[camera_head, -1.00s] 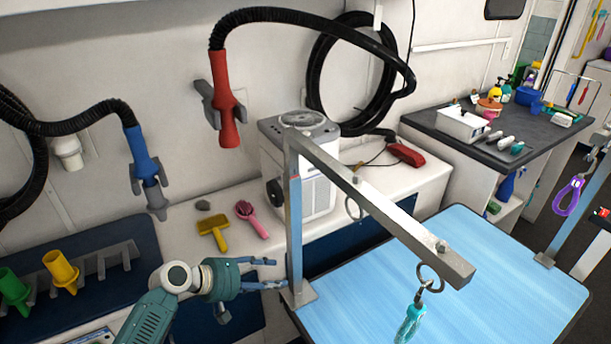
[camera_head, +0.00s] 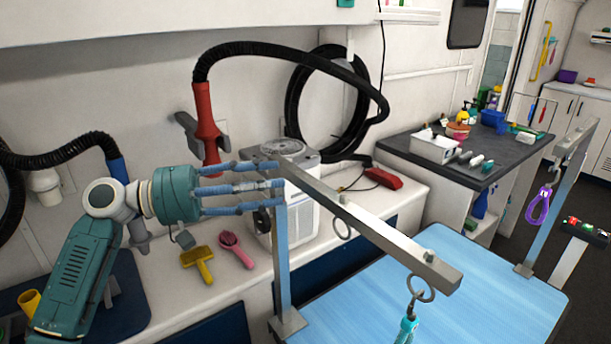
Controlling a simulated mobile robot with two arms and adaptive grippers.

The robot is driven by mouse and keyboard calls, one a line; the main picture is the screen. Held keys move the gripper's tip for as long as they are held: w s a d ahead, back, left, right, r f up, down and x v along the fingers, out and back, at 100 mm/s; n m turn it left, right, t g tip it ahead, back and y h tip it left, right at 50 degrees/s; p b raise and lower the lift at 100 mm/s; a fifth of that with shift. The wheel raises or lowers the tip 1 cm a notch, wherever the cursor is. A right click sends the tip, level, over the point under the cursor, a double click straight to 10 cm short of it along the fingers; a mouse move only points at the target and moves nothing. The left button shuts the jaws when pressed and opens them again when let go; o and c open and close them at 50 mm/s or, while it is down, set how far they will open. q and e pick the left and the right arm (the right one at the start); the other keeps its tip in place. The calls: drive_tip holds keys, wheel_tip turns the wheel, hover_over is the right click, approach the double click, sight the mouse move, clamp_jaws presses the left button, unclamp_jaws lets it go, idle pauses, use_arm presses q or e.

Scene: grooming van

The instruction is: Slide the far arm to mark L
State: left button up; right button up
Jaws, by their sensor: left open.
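The grooming table (camera_head: 470,290) has a blue top and two metal arms. One grooming arm (camera_head: 390,236) stands at the table's left end, on an upright post (camera_head: 282,265) with a bar reaching right. The other arm (camera_head: 543,222), at the right end, stands farther off and has a purple loop (camera_head: 539,207). My left gripper (camera_head: 262,187) is open, its blue fingers pointing right at the upper part of the left post. The fingertips overlap the post in the picture; I cannot tell whether they touch it. I see no mark L. My right gripper is out of view.
A white dryer unit (camera_head: 297,205) stands behind the left post. A yellow brush (camera_head: 198,262) and a pink brush (camera_head: 235,248) lie on the white counter. A red hose nozzle (camera_head: 207,125) hangs above my gripper. The tabletop's middle looks clear.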

sight(299, 179)
use_arm(q)
drive_tip(key=p+x, duration=0.1)
drive_tip(key=x, duration=0.5)
drive_tip(key=shift+w+d+r+p, duration=0.1)
drive_tip(key=shift+w+p, duration=0.05)
drive_tip(key=shift+p, duration=0.25)
drive_tip(key=shift+w+d, duration=0.15)
drive_tip(key=shift+d, duration=0.5)
drive_tip(key=c, duration=1.1)
clamp_jaws()
